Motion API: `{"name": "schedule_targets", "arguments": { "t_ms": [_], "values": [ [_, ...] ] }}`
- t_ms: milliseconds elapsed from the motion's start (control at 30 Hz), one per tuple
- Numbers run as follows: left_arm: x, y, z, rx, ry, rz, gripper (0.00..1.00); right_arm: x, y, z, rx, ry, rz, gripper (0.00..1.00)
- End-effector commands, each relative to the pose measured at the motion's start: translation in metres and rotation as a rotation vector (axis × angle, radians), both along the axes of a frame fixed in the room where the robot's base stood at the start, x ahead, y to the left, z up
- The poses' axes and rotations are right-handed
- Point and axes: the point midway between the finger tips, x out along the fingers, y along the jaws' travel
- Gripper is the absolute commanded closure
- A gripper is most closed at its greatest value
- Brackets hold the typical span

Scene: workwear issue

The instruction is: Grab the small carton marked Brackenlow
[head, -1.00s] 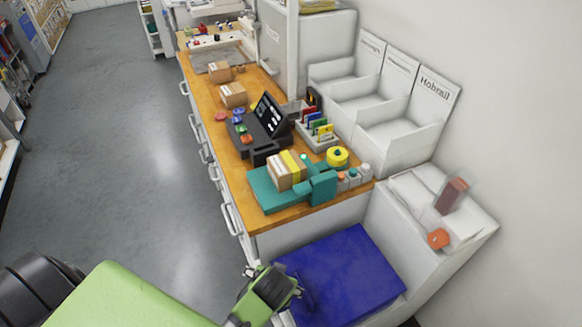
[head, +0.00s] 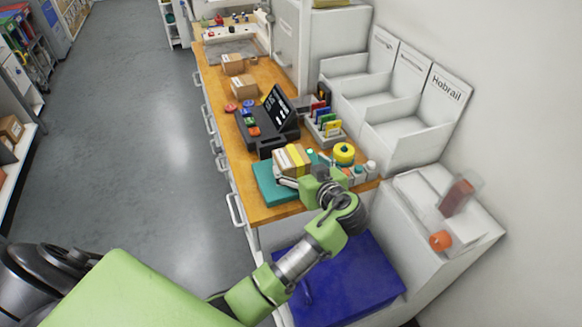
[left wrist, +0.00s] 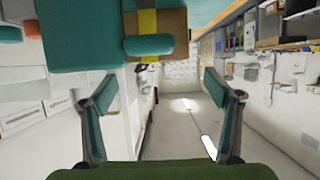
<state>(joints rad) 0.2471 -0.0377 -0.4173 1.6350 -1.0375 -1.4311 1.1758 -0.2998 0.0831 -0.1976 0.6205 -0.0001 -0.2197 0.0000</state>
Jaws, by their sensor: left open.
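A small tan carton with a yellow band (head: 291,159) sits on a teal stand (head: 270,187) at the near end of the wooden counter. Two more small tan cartons, a nearer one (head: 244,87) and a farther one (head: 233,64), stand further back. I cannot read a name on any carton. My left gripper (head: 286,181) is at the teal stand, close to the banded carton, partly hidden by its own wrist. In the left wrist view its fingers (left wrist: 158,86) are apart and empty, with the banded carton (left wrist: 172,22) and teal parts at the top edge.
A dark terminal with a screen (head: 277,109) stands behind the stand. A yellow tape roll (head: 344,152) and small bottles stand right of it. White bins (head: 405,140) line the wall. A blue surface (head: 350,285) lies below the counter end.

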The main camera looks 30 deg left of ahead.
Motion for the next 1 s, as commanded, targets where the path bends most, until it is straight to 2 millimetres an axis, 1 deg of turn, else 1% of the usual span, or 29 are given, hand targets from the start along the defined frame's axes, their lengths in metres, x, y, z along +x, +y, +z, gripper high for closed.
{"name": "schedule_targets", "arguments": {
  "t_ms": [33, 333, 500, 600, 700, 900, 933, 967, 1000],
  "values": [
    [0.006, 0.007, -0.005, 0.004, -0.002, 0.001, 0.18, 0.000, 0.001, -0.006, 0.001, 0.000, 0.000, 0.21],
    [0.022, 0.024, -0.014, 0.003, 0.000, -0.001, 0.18, 0.000, 0.004, -0.012, 0.005, 0.000, 0.001, 0.21],
    [0.038, 0.042, -0.026, 0.002, 0.001, 0.001, 0.18, 0.000, 0.006, -0.021, 0.007, 0.001, 0.002, 0.21],
    [0.045, 0.050, -0.031, 0.002, 0.002, -0.001, 0.18, -0.001, 0.006, -0.025, 0.007, 0.001, 0.002, 0.21],
    [0.048, 0.053, -0.032, 0.000, 0.002, -0.002, 0.18, -0.001, 0.006, -0.026, 0.007, 0.001, 0.002, 0.21],
    [0.048, 0.053, -0.032, -0.001, 0.002, -0.002, 0.18, -0.001, 0.006, -0.025, 0.007, 0.001, 0.002, 0.21],
    [0.048, 0.053, -0.032, -0.001, 0.002, -0.002, 0.23, -0.001, 0.005, -0.025, 0.006, 0.001, 0.002, 0.21],
    [0.048, 0.053, -0.032, -0.001, 0.002, -0.002, 0.31, -0.001, 0.005, -0.025, 0.006, 0.001, 0.002, 0.21],
    [0.048, 0.053, -0.032, -0.001, 0.002, -0.002, 0.41, -0.001, 0.005, -0.025, 0.006, 0.001, 0.002, 0.21]
  ]
}}
